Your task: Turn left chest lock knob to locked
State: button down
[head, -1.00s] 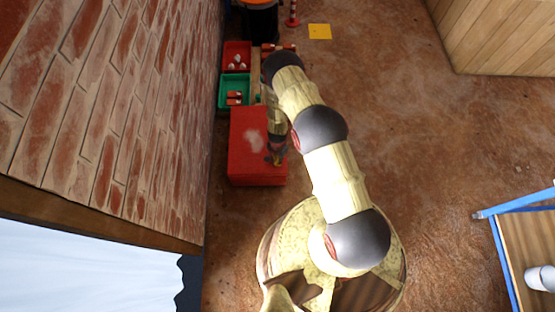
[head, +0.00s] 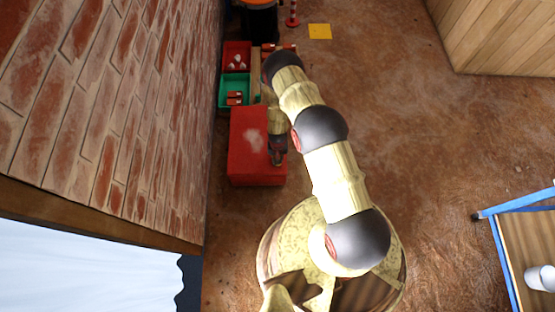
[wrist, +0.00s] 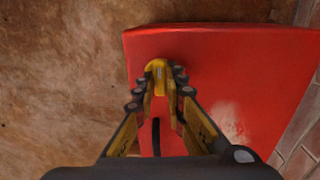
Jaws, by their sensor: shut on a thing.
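The red chest (head: 250,160) stands on the floor beside the brick wall, and its red face fills much of the wrist view (wrist: 240,75). A yellow lock knob (wrist: 157,66) shows on the chest near its top-left part in the wrist view. My gripper (wrist: 160,80) is over the chest with its fingers closed on either side of the knob. In the head view my gripper (head: 277,152) is at the chest's right side, and the knob is hidden by it. I cannot tell the knob's locked or unlocked position.
A green bin (head: 234,92) and a red bin (head: 236,56) with small things in them stand behind the chest. The brick wall (head: 110,110) is close on the left. Open floor (head: 440,140) lies to the right, with a blue-edged wooden piece (head: 497,240) at the lower right.

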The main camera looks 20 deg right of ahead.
dwell(0.4)
jog(key=c, duration=1.8)
grip_release()
jog(key=shift+c, duration=0.2)
jog(key=shift+r, duration=0.1)
notch_tip(320, 180, up, 12)
